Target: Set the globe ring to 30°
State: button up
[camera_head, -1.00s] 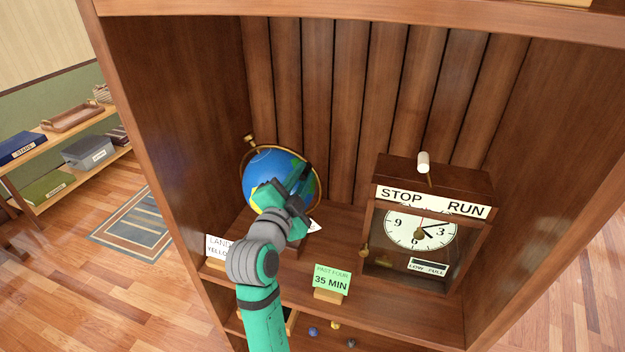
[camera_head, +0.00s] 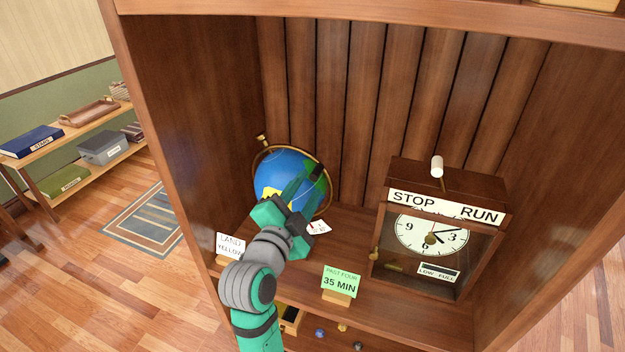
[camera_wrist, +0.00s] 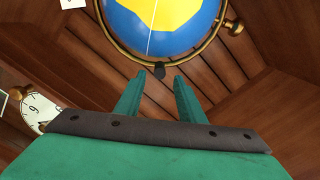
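The globe (camera_head: 287,163) is blue with green and yellow patches and stands on the shelf at the left. A brass ring (camera_head: 262,151) runs around it. In the wrist view the globe (camera_wrist: 165,18) fills the top, with its yellow patch facing the camera and the ring (camera_wrist: 205,44) curving below it. A small dark tab (camera_wrist: 159,71) sits on the ring, just beyond and between my fingertips. My gripper (camera_wrist: 160,80) is open, its two fingers apart and nothing between them. In the head view my gripper (camera_head: 302,188) covers the globe's lower front. Any degree marks are unreadable.
A clock case (camera_head: 440,220) marked STOP and RUN stands to the right. A green card (camera_head: 341,282) reading 35 MIN is at the shelf front, and a white LAND YELLOW card (camera_head: 229,246) is front left. A small white card (camera_head: 319,227) lies beside my gripper.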

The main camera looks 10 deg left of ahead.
jog(key=v, duration=0.6)
jog(key=shift+w+a, duration=0.1)
jog(key=s+d+f+n+y, duration=0.1)
jog(key=s+f+n, duration=0.25)
jog(key=f, duration=0.45)
jog(key=s+d+f+n+g+y, duration=0.1)
jog(key=s+d+f+n+y, duration=0.15)
jog(key=s+f, duration=0.4)
jog(key=s+d+f+n+y, duration=0.1)
jog(key=s+f+n, duration=0.25)
jog(key=f, duration=0.65)
jog(key=s+d+f+n, duration=0.2)
jog(key=s, duration=1)
jog(key=s+d+f+n+g, duration=0.1)
jog(key=s+d+f+n, duration=0.1)
jog(key=s, duration=1)
jog(key=shift+s+d+f, duration=0.3)
jog(key=shift+d+f, duration=0.2)
jog(key=shift+d, duration=0.2)
jog(key=shift+h, duration=0.25)
